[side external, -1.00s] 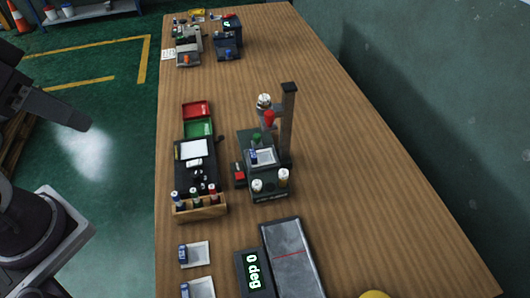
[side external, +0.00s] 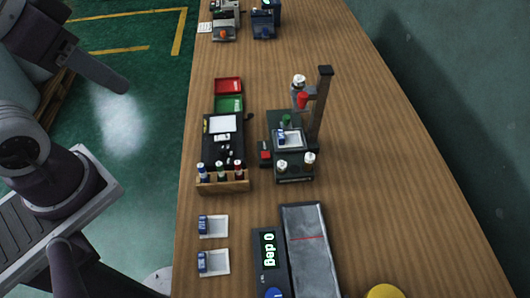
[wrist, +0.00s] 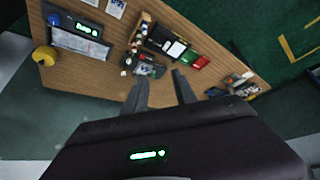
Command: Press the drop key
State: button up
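The film tower (side external: 293,172) is a dark green unit with a tall dark post, a red part on its arm and two white-capped cylinders at its front. A small dark box with a red key (side external: 265,154) sits at its left side; I take this as the drop key, though its label is unreadable. A pale tray with a blue item (side external: 289,138) rests on the tower. My gripper (wrist: 158,76) is open and empty in the wrist view, with the tower (wrist: 150,66) beyond its fingers. In the side external view my arm's end is left of the table, well apart from the tower.
A black station with red (side external: 228,85) and green trays stands left of the tower, with a wooden rack of bottles (side external: 222,182) in front. A display reading 0 deg (side external: 269,252) and a grey plate (side external: 306,250) lie nearer.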

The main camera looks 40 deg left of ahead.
grip_shut()
dwell(1.5)
